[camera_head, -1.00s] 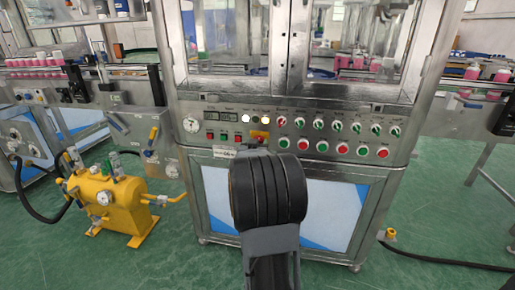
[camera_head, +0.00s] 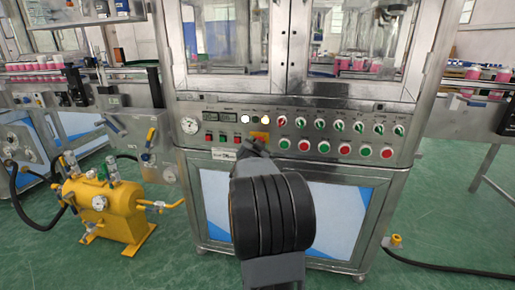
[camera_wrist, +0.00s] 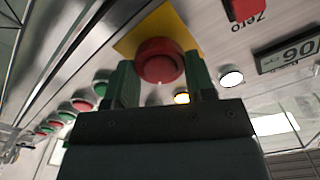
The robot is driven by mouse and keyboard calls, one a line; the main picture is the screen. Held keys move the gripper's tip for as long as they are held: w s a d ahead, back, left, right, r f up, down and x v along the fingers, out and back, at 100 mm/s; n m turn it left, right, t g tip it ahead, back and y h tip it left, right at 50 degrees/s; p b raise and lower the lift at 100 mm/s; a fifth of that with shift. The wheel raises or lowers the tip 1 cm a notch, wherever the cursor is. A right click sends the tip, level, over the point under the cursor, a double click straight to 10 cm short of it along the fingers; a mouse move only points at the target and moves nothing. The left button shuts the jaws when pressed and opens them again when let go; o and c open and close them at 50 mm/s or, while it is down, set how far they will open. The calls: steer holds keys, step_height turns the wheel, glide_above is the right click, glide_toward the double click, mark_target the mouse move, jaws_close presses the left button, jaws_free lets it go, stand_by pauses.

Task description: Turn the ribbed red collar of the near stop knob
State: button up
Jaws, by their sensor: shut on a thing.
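The near stop knob is a round red knob with a red collar (camera_wrist: 160,62), mounted on a yellow plate (camera_wrist: 186,32) in the wrist view. My gripper (camera_wrist: 161,75) has one green-grey finger on each side of the red collar and is shut on it. The ribs are hard to make out at this size. In the camera_head view the yellow plate (camera_head: 259,136) shows on the front panel. There my gripper (camera_head: 252,148) reaches it from below, and the knob is mostly hidden behind it.
The panel holds a row of selector switches (camera_head: 341,126) above green and red buttons (camera_head: 345,149), right of the knob. A yellow tank (camera_head: 110,208) stands on the floor at left.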

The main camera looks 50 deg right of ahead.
stand_by(0.3)
steer(key=o, duration=0.9)
steer(key=shift+o, duration=0.2)
steer(key=p+v, duration=0.3)
steer(key=v, duration=1)
steer(key=shift+s+a, duration=0.2)
steer(key=shift+a, duration=0.1)
